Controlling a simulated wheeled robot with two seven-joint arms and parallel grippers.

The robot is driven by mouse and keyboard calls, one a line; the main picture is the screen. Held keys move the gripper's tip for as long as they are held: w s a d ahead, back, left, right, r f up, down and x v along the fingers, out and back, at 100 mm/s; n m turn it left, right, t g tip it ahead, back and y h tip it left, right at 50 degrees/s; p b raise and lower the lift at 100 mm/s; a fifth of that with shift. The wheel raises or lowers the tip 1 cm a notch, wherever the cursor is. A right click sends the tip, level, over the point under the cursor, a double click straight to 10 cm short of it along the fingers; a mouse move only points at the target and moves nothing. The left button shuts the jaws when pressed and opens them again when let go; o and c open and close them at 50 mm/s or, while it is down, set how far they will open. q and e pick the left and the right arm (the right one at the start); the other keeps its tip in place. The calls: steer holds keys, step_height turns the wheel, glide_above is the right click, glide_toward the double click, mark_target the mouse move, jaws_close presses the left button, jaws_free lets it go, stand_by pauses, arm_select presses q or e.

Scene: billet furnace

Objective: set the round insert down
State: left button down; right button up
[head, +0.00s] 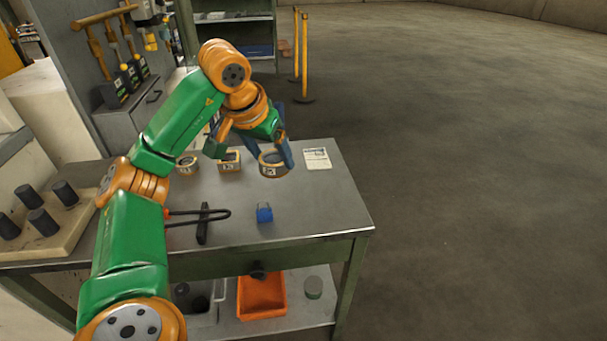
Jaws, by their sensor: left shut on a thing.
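My left gripper (274,158) reaches down over the back of the grey metal table (320,205). It is shut on a round insert (270,170), a tan ring with a dark opening and a small label on its front. The insert is at the table top, but I cannot tell whether it touches it. To its left are a square tan piece (229,166) and another round tan piece (187,168), both with labels and partly behind my arm. My right gripper is not in view.
A white paper sheet (316,158) lies right of the insert. A blue object (264,212) and black-handled tongs (203,223) lie nearer the front. Dark cylinders (38,210) stand on a board at left. An orange bin (262,295) sits on the lower shelf. The table's right side is clear.

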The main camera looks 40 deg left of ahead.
arm_select(q)
steer(key=w+d+f, duration=0.4)
steer(key=w+d+f+p, duration=0.1)
steer(key=w+d+f, duration=0.3)
steer(key=f, duration=0.1)
steer(key=shift+w, duration=0.35)
step_height(320, 180, down, 3)
steer(key=shift+d, duration=0.1)
jaws_free()
steer(key=v, duration=1.2)
steer(key=shift+p, duration=0.45)
